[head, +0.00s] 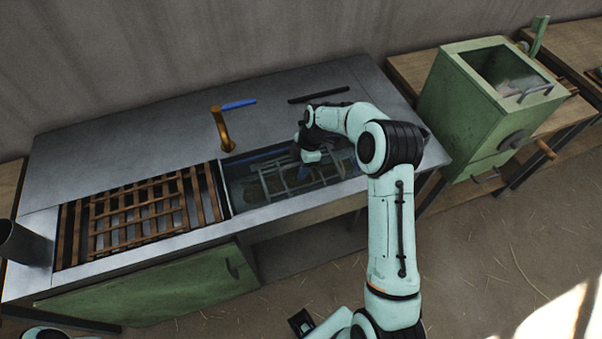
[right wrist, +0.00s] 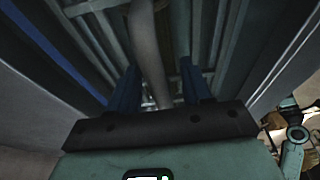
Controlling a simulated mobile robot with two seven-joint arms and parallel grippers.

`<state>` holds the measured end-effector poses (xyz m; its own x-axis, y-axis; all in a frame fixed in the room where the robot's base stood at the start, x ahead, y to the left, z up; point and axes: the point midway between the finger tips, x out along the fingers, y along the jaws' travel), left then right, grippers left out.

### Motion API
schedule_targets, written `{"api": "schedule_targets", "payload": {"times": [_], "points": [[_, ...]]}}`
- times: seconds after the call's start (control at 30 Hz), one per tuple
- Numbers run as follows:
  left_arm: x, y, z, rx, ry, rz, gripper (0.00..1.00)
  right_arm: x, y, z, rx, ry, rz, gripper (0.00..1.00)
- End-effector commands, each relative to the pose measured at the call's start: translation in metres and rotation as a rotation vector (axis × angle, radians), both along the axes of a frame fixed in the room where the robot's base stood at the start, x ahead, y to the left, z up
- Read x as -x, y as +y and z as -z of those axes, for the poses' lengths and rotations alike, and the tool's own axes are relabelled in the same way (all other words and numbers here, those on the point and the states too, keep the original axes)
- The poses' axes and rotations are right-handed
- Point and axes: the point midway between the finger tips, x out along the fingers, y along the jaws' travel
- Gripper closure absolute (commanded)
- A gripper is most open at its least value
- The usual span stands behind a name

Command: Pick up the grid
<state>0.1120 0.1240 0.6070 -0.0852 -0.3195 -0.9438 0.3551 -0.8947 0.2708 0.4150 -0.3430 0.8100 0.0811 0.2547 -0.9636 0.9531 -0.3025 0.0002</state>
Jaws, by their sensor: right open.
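A pale grey metal grid (head: 278,184) of crossed bars lies in the sink basin. My right gripper (head: 303,163) reaches down into the basin over it. In the right wrist view, the blue fingers of my right gripper (right wrist: 162,90) are open and spread apart. A beige-grey bar (right wrist: 148,55) runs between them, and pale crossbars of the grid (right wrist: 95,7) show beyond. I cannot tell whether the fingers touch the grid. A wooden slatted grid (head: 140,212) lies to the left of the basin. My left gripper is not in view.
The basin walls (head: 238,203) are close around my right gripper. A brass tap (head: 222,130) stands behind the basin. A green box (head: 470,105) stands at right, a grey cylinder (head: 22,243) at far left.

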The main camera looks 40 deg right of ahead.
Motion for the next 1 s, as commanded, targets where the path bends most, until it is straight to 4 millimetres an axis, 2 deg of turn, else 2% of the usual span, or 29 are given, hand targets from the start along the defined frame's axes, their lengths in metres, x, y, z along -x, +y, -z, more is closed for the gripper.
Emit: {"api": "schedule_targets", "payload": {"times": [0.53, 0.57, 0.7, 1.0], "points": [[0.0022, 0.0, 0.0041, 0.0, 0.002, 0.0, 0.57, 0.0, -0.0001, 0.0038, 0.0, 0.0, 0.0, 0.51], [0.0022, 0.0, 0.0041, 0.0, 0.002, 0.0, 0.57, 0.0, 0.0, 0.0037, 0.0, 0.0, 0.0, 0.54], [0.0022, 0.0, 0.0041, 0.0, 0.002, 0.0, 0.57, 0.0001, 0.0, 0.0037, 0.0, 0.0, 0.0, 1.0], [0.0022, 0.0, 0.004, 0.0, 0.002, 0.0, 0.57, -0.0008, 0.0, 0.0023, 0.0, -0.003, 0.0, 1.0]]}}
